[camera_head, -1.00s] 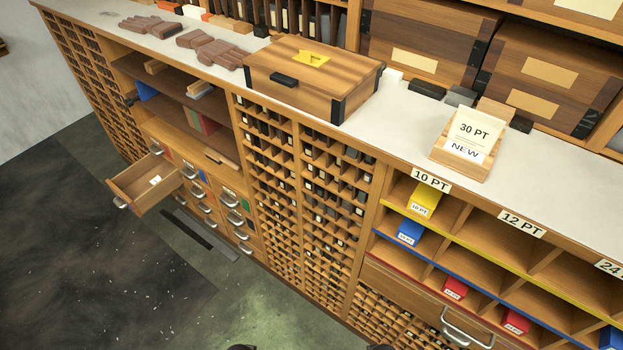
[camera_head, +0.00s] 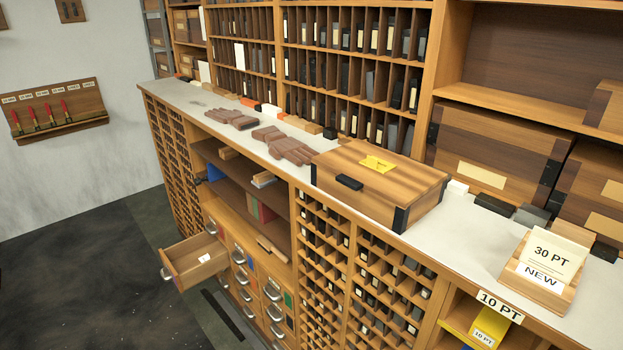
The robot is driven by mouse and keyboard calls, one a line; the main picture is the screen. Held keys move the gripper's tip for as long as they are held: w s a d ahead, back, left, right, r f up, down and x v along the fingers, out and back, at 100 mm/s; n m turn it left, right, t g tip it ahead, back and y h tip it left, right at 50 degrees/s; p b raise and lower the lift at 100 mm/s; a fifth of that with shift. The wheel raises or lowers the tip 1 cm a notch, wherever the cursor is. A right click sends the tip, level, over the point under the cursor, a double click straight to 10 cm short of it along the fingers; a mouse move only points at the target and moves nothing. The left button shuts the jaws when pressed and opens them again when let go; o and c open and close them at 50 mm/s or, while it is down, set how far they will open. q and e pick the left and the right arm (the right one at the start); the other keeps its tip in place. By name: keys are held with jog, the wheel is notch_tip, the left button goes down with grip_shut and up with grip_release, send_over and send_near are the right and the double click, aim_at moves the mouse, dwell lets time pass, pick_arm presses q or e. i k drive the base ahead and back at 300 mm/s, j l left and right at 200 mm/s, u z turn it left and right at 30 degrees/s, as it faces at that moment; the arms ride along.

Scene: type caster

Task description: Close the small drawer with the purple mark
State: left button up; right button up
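A small wooden drawer (camera_head: 196,262) stands pulled out at the left of a block of small drawers, below the open shelves of the long cabinet. It has a metal handle (camera_head: 167,273) on its front and a small white piece inside. Its front faces away from me, so I cannot make out a purple mark on it. The other small drawers (camera_head: 243,277) beside it look shut and have metal handles and coloured marks, among them blue and green. Neither of my grippers is in view.
The light counter top holds brown gloves (camera_head: 283,146), a wooden box (camera_head: 379,186) with a yellow mark, and a 30 PT card holder (camera_head: 541,268). Type racks stand behind. The dark floor (camera_head: 95,285) left of the open drawer is clear. A tool rack (camera_head: 55,112) hangs on the wall.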

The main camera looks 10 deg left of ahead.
aim_at(181, 262)
jog(key=u, duration=1.4)
